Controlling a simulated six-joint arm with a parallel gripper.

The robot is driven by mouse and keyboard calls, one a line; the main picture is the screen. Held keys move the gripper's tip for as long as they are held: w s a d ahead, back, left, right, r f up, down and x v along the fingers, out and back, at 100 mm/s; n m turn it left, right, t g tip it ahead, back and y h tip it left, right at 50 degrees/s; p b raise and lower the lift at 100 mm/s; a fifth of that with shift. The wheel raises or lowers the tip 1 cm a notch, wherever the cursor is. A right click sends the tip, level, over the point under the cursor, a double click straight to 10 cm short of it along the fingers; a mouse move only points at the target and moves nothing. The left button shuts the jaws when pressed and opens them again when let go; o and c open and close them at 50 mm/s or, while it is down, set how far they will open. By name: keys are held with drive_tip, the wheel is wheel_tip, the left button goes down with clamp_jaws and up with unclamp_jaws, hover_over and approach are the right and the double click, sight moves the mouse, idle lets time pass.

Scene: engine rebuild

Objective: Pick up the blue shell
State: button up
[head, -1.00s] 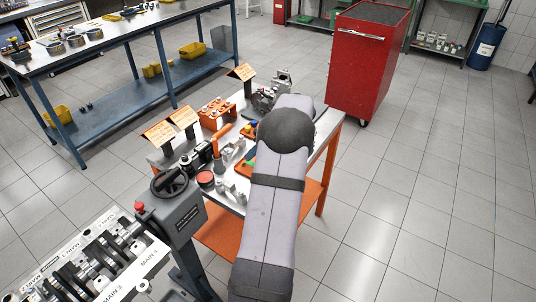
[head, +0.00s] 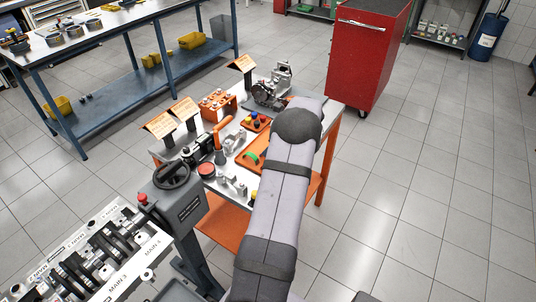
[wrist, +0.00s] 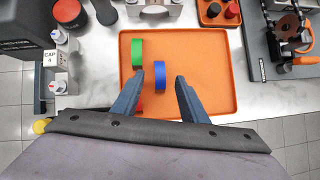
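The blue shell (wrist: 159,76) is a small curved piece lying in the orange tray (wrist: 205,55). My gripper (wrist: 159,80) is open above the tray, with one dark finger on each side of the blue shell in the wrist view. I cannot tell how high the fingertips are above it. A green shell (wrist: 137,52) lies to its upper left. A red shell (wrist: 139,107) is mostly hidden behind the left finger.
A red round container (wrist: 68,11) and a CAP-labelled block (wrist: 56,59) stand left of the tray. A metal part (wrist: 153,8) stands behind it. A smaller orange tray (wrist: 217,17) and a dark fixture (wrist: 289,35) are at the right. Bare bench lies around the tray.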

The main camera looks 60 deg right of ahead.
drive_tip(key=shift+p+x, duration=0.6)
drive_tip(key=shift+x, duration=1.35)
drive_tip(key=shift+c, duration=0.6)
clamp_jaws()
wheel_tip(320, 180, up, 10)
drive_tip(key=b, duration=0.2)
drive_tip(key=shift+a, duration=0.1)
